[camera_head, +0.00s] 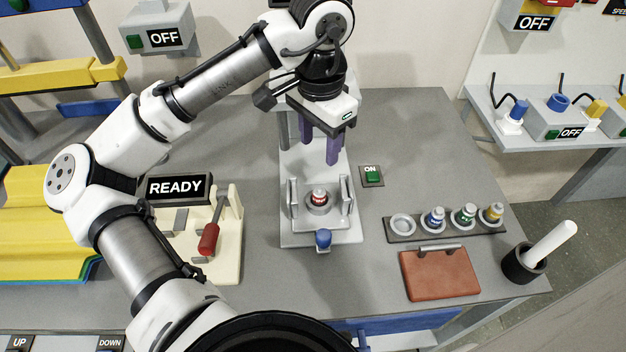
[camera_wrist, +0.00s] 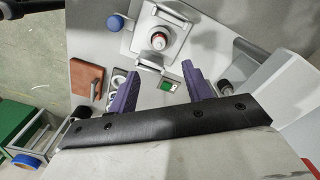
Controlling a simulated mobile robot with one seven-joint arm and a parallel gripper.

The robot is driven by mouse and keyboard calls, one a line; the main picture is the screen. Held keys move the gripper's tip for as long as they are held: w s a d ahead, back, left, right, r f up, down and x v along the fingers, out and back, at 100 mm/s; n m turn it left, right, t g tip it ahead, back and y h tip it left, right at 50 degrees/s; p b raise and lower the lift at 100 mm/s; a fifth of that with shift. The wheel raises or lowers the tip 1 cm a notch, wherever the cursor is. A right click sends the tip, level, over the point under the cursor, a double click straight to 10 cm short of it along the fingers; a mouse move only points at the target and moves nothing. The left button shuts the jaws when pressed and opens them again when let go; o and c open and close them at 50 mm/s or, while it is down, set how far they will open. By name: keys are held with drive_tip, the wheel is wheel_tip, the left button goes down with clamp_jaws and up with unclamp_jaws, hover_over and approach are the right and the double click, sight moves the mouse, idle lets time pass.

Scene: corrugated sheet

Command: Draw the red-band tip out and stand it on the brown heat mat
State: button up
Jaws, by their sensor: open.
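The red-band tip (camera_head: 320,196) sits upright in a round socket on the grey press-like stand (camera_head: 292,238), between raised side plates. It also shows in the wrist view (camera_wrist: 158,41), upper middle. The brown heat mat (camera_head: 440,275) lies at the right front of the table, with a grey handle-like bar at its back edge. It shows at the left in the wrist view (camera_wrist: 87,80). My gripper (camera_head: 322,150) has purple fingers, is open and empty, and hangs above and behind the tip, apart from it.
A rack (camera_head: 395,236) behind the mat holds blue, green and yellow-band tips and one empty ring at its left. A black cup (camera_head: 522,265) with a white rod stands right of the mat. A blue knob (camera_head: 323,239) fronts the stand. A green button (camera_head: 372,176) reads ON.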

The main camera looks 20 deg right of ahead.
hover_over(320, 188)
drive_tip(key=f, duration=0.8)
drive_tip(key=shift+a, duration=0.25)
drive_tip(key=shift+d+f+p, duration=0.2)
drive_tip(key=shift+f+p, duration=0.65)
drive_tip(key=shift+f, duration=1.95)
clamp_jaws()
